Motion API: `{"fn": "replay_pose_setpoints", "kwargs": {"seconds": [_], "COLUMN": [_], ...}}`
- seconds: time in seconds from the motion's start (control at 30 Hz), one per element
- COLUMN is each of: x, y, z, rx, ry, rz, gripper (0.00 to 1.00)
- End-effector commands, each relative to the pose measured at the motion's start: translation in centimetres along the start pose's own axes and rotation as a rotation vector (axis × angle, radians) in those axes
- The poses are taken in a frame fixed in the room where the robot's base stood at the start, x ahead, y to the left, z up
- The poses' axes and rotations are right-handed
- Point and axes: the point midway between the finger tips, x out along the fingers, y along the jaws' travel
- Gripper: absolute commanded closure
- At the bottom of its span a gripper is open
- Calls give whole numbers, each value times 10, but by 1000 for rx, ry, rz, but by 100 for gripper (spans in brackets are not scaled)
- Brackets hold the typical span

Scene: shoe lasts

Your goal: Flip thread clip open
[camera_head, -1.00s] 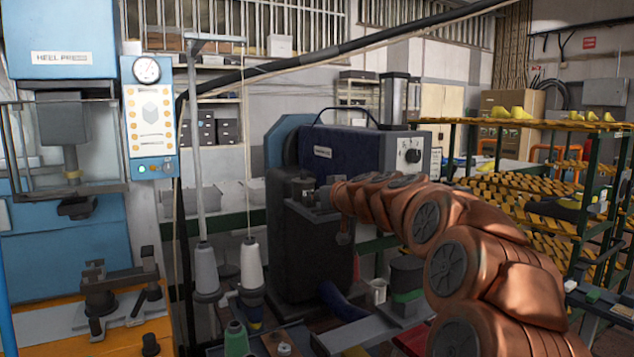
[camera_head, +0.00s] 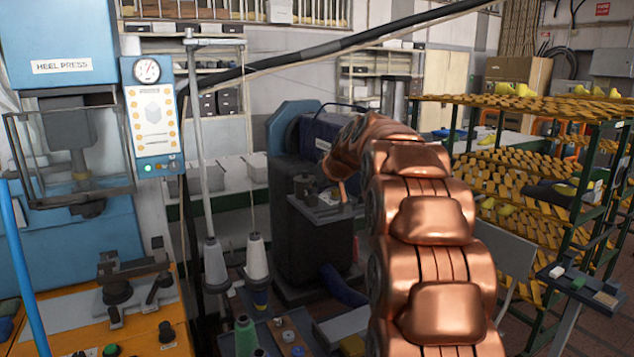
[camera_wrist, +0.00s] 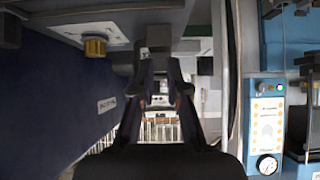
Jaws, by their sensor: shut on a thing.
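In the wrist view, the two dark fingers of my gripper (camera_wrist: 158,72) come together at the upper middle. They are shut on a small dark piece, taken as the thread clip (camera_wrist: 158,38); its shape and whether it is flipped are hard to make out. In the head view, the end of my copper arm is at the top of the dark sewing machine (camera_head: 303,240), beside its small metal parts (camera_head: 304,187). My arm covers the fingertips and the clip there.
The navy housing (camera_wrist: 60,95) with a brass knob (camera_wrist: 95,46) is close on the left in the wrist view. Thread cones (camera_head: 257,258) stand left of the machine. The blue heel press (camera_head: 70,45) is far left; a rack of lasts (camera_head: 540,160) is right.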

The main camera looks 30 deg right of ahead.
Motion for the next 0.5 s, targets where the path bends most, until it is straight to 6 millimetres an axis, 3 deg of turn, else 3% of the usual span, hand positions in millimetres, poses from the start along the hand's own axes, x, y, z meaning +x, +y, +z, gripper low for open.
{"fn": "replay_pose_setpoints", "kwargs": {"seconds": [0.5], "x": [0], "y": [1], "z": [-16], "rx": [-1], "ry": [-216], "rz": [1], "gripper": [100]}}
